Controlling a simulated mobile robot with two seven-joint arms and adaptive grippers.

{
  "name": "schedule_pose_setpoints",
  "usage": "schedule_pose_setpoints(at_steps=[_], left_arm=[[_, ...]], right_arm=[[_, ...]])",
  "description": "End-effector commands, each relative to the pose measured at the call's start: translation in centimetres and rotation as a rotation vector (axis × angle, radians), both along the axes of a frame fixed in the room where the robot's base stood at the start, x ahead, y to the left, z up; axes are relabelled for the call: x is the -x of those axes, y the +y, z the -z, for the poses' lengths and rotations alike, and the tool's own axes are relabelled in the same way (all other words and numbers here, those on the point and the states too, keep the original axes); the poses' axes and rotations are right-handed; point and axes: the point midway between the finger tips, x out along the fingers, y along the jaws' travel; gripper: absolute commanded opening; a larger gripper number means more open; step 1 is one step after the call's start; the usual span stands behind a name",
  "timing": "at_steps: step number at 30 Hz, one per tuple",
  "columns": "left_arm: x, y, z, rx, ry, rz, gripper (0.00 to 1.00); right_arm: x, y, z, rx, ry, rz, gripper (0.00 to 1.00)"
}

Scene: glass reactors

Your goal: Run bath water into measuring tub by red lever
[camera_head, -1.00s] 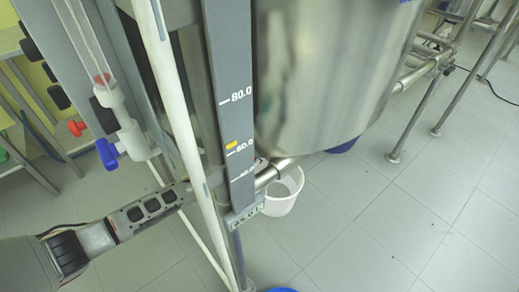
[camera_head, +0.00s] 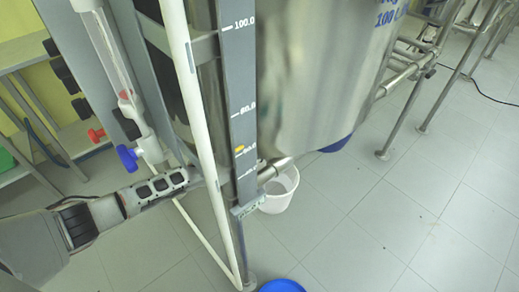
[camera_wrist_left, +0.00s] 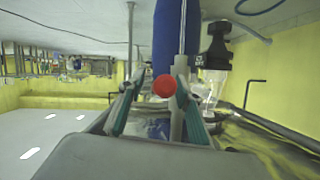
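A red lever (camera_head: 96,135) and a blue lever (camera_head: 127,157) sit on the clear tube fittings at left in the head view. My left gripper lies below and right of them, its tip hidden behind the white pipe. In the left wrist view my left gripper (camera_wrist_left: 158,100) has its teal-padded fingers apart. A round red end (camera_wrist_left: 164,86) shows between them; I cannot tell whether they touch it. A white tub (camera_head: 280,190) stands on the floor under the steel vessel's outlet. I cannot make out water in it. My right gripper is not in view.
A grey scale (camera_head: 238,80) with a yellow marker (camera_head: 239,149) stands beside the white pipe (camera_head: 195,90) and the steel vessel (camera_head: 320,70). A blue bucket (camera_head: 282,286) is at the bottom edge. Tiled floor at right is mostly clear; steel legs stand there.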

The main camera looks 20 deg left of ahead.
Motion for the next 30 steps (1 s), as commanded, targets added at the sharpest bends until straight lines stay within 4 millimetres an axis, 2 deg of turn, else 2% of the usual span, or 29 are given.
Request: schedule_pose_setpoints(at_steps=[8,12,24,30], left_arm=[[0.2,0.2,0.0,-0.001,0.001,-0.001,0.34],[1.0,0.5,-0.4,0.0,0.0,0.001,0.34],[8.1,4.4,-0.3,0.0,0.002,-0.001,0.34],[10.5,5.8,-0.3,0.0,0.002,-0.001,0.34]], right_arm=[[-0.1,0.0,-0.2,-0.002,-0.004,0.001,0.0],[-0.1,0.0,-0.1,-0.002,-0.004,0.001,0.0],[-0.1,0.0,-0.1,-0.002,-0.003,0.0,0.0],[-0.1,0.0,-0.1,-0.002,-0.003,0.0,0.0]])
